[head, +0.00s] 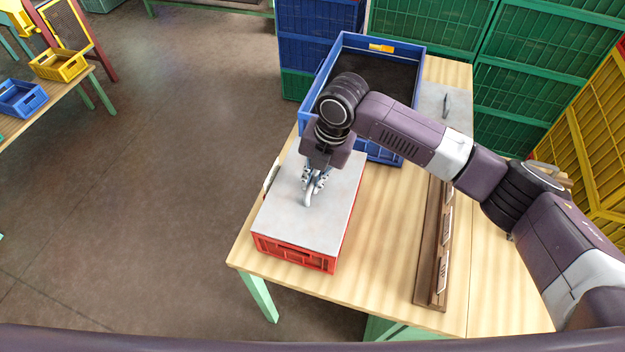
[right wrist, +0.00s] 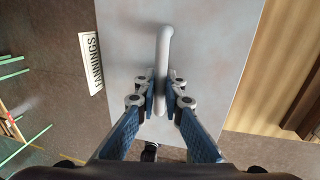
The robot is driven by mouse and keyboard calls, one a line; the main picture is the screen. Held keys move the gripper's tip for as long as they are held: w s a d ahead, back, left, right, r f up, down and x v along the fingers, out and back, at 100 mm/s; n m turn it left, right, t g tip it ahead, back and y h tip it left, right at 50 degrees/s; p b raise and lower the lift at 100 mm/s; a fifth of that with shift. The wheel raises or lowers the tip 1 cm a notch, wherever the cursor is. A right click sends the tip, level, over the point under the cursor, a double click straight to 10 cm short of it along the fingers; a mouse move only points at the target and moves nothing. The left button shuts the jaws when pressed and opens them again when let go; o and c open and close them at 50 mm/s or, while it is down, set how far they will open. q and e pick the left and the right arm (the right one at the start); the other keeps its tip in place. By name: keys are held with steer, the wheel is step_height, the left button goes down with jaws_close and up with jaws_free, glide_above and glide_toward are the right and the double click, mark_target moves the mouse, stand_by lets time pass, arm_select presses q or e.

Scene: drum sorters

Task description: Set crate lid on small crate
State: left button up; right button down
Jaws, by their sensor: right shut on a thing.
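The crate lid (head: 284,217) is a flat grey plate with a bar handle (head: 309,194) on top. It lies over the red small crate (head: 293,252) near the table's front left corner and looks level, covering the crate's top. Whether it is fully seated cannot be told. My right gripper (head: 312,188) is above the lid and shut on its handle. In the right wrist view, the fingers (right wrist: 166,98) close on both sides of the handle (right wrist: 163,60), with the grey lid (right wrist: 215,60) below. The crate is hidden there. My left gripper is not in view.
A large blue crate (head: 386,48) with dark contents stands behind on the wooden table (head: 384,240). A wooden rack (head: 430,250) with labels lies to the right. A sign (right wrist: 91,62) sits at the lid's left side. Stacked green crates (head: 520,60) stand at the back.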

steer(key=shift+f, duration=0.4)
steer(key=c, duration=2)
jaws_free()
steer(key=shift+o, duration=0.2)
steer(key=v, duration=1.2)
